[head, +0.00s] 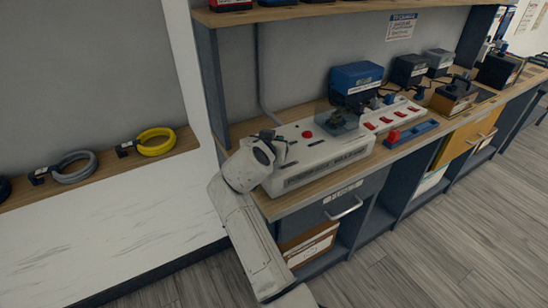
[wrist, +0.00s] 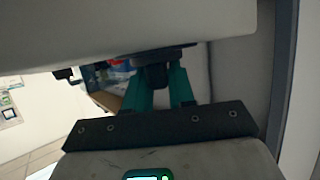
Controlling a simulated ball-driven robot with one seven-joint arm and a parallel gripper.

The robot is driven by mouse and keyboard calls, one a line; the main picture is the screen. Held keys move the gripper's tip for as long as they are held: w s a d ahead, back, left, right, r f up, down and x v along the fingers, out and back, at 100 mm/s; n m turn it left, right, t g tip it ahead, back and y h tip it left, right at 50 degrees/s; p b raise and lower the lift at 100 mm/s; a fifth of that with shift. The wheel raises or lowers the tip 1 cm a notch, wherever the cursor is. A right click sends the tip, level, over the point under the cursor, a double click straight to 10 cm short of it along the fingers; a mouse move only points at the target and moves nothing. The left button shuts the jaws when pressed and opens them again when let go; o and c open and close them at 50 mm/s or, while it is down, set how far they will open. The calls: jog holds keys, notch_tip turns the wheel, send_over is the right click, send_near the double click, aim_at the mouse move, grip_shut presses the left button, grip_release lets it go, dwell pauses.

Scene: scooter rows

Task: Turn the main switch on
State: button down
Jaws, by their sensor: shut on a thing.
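A long white-grey switch box (head: 325,155) lies on the wooden bench top, with a red button (head: 307,134) and a clear cover over a dark part on its top. My gripper (head: 276,144) is at the box's left end, which my arm partly hides. In the wrist view, the two teal fingers of my gripper (wrist: 161,88) are shut on a dark knob (wrist: 155,74), seemingly the main switch, on a dark plate under the pale box body (wrist: 120,30). The knob's pointer and markings are hidden, so its position cannot be told.
A blue box (head: 356,78) stands behind the switch box. A white strip with red switches (head: 385,121) and a blue tray (head: 411,133) lie to the right. A drawer handle (head: 344,208) juts out below. Yellow (head: 155,141) and grey cable coils rest on the left ledge.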

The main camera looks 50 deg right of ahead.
jog(key=m+g+b, duration=0.1)
jog(key=b, duration=0.1)
jog(key=m+g+h+b, duration=0.1)
jog(key=m+g+b, duration=0.2)
jog(key=g+b, duration=0.1)
jog(key=b, duration=0.1)
jog(key=shift+w+f+h, duration=0.15)
jog(key=shift+f+h, duration=0.15)
jog(key=shift+f, duration=0.05)
jog(key=m+g+b, duration=0.4)
jog(key=m+g, duration=0.1)
jog(key=shift+w+r, duration=0.1)
jog(key=shift+r, duration=0.2)
jog(key=shift+g+b, duration=0.35)
jog(key=shift+g, duration=0.05)
jog(key=c, duration=1)
grip_release()
jog(key=shift+c, duration=0.2)
jog(key=shift+a+r, duration=0.1)
jog(key=v, duration=1)
jog(key=shift+a+r+p, duration=0.2)
jog(key=shift+r+p, duration=0.05)
jog(key=shift+p, duration=0.15)
